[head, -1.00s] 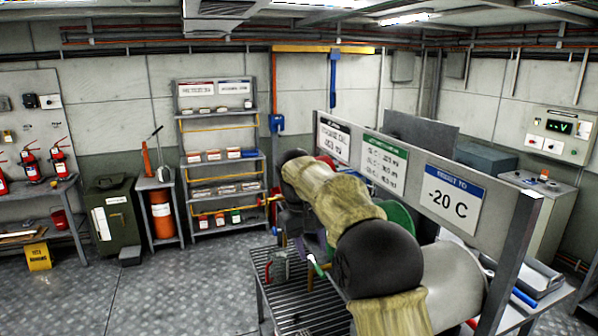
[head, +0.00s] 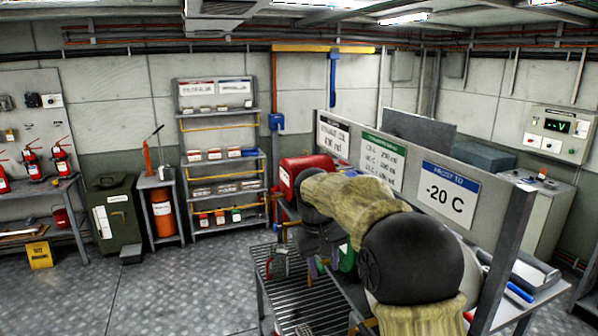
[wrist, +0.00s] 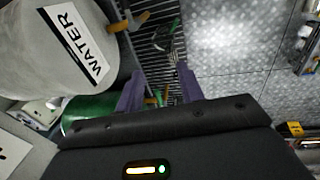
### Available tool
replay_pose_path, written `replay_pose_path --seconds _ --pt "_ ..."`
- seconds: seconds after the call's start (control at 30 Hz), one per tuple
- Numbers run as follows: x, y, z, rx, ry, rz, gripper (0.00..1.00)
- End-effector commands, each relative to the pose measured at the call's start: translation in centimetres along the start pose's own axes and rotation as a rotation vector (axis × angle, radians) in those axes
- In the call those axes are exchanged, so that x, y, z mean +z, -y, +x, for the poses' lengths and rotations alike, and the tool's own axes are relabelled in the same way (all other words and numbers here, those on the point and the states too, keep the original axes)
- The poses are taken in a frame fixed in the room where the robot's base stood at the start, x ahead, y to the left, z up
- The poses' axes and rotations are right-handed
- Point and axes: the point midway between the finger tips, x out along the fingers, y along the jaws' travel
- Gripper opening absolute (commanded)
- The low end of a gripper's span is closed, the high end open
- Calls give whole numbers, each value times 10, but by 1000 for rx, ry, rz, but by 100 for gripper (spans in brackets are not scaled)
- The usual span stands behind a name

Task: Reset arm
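My arm, in a khaki sleeve with dark joints, reaches over the slatted metal bench from the right in the head view. My gripper (wrist: 160,90) shows two purple fingers set apart in the wrist view, with bench slats and small blurred items visible between and beyond them. It looks open and empty.
A red container (head: 303,170) stands behind my arm. A sign panel (head: 412,165) runs along the bench on the right. A small can-like item (head: 277,262) sits on the slatted bench (head: 290,305). Shelves (head: 220,165) stand at the back.

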Motion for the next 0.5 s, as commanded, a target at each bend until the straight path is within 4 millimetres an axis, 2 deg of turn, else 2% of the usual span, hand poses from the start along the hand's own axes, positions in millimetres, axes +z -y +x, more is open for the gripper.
replay_pose_path --seconds 0.27,0.5 --pt "60 -8 39 -42 -39 70 38" --pt "126 -8 74 -76 -81 157 38"
